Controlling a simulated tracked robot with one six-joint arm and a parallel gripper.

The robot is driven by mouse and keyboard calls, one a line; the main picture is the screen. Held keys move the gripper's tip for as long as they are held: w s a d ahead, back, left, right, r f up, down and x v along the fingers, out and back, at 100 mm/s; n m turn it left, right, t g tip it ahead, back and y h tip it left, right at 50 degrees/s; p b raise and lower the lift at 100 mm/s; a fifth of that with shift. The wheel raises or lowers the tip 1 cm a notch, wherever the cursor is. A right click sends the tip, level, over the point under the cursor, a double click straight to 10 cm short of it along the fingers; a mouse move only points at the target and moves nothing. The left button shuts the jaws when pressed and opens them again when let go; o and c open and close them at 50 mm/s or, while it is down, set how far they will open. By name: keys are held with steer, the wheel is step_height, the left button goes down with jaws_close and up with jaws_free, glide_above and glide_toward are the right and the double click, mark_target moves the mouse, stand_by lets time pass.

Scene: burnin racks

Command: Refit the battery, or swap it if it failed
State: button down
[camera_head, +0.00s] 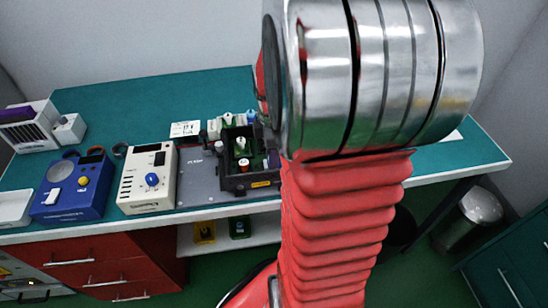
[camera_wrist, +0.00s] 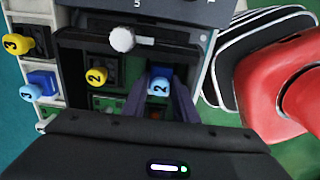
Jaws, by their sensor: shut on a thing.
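In the wrist view my gripper (camera_wrist: 160,98) is shut on a blue block with a light-blue knob marked 2 (camera_wrist: 159,86). The block is at a dark slotted unit (camera_wrist: 205,45); I cannot tell whether it is seated or just above its slot. A yellow knob marked 2 (camera_wrist: 96,76) is to its left, and a white round knob (camera_wrist: 122,38) on a black bar is above. A yellow knob marked 3 (camera_wrist: 17,42) and a light-blue knob marked 3 (camera_wrist: 30,92) are further left. In the head view my arm hides my gripper.
In the head view a black open-topped unit (camera_head: 250,182), a cream device with a blue knob (camera_head: 147,178) and a blue device (camera_head: 74,186) stand on the green bench (camera_head: 150,92). A white card (camera_head: 185,128) lies behind. A metal bin (camera_head: 482,207) stands right.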

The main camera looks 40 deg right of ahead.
stand_by(0.4)
steer(key=c, duration=1.3)
jaws_free()
steer(key=shift+c, duration=0.2)
steer(key=shift+r, duration=0.1)
steer(key=shift+w+r, duration=0.1)
steer(key=shift+r, duration=2.3)
steer(key=shift+r, duration=0.1)
steer(key=shift+r, duration=1.9)
